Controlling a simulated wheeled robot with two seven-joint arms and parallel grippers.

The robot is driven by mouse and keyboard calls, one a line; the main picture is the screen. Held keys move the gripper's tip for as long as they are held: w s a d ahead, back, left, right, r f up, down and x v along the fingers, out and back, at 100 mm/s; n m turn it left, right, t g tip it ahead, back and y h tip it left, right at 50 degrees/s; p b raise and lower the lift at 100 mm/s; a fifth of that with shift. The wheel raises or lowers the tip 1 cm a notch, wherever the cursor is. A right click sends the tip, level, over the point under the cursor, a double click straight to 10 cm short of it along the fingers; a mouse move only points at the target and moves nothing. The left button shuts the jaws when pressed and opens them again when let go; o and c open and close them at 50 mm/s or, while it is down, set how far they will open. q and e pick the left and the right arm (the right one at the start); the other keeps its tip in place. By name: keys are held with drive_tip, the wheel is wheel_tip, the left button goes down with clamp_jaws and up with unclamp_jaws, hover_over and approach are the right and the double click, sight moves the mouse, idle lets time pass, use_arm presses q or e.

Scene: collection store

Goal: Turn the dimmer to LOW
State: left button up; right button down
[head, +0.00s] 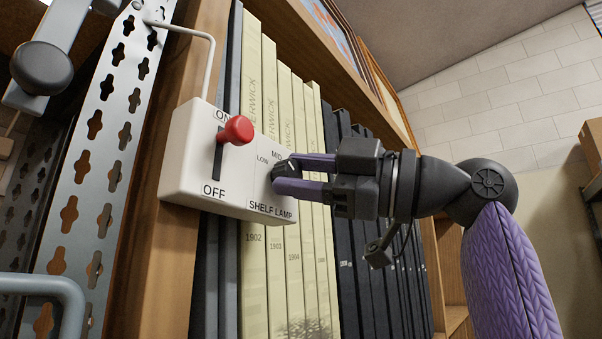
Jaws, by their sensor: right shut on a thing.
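A white control box (185,160) labelled SHELF LAMP is fixed at the shelf edge. On its left part is a lever with a red knob (238,130), standing near the ON end of its slot above OFF. On its right part is the dark dimmer knob (281,171), with LOW and MID printed by it. My right gripper (286,175) comes in from the right and is shut on the dimmer knob. Its purple fingers cover much of the knob and the right-hand markings, so the knob's setting cannot be read. My left gripper is not in view.
Cream volumes (253,80) and dark volumes (375,240) stand on the wooden shelf behind the box. A perforated metal upright (105,130) stands on the left. A white cable (210,60) runs up from the box. A cardboard box (591,150) shows at the far right.

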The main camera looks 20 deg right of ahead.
drive_tip(key=shift+c, duration=1.3)
unclamp_jaws()
drive_tip(key=shift+s+d, duration=0.1)
drive_tip(key=shift+s, duration=0.05)
drive_tip(key=shift+d+f, duration=0.15)
drive_tip(key=shift+d, duration=0.05)
drive_tip(key=b+v, duration=0.3)
drive_tip(key=v, duration=0.6)
drive_tip(key=shift+s+d, duration=0.15)
drive_tip(key=shift+s, duration=0.05)
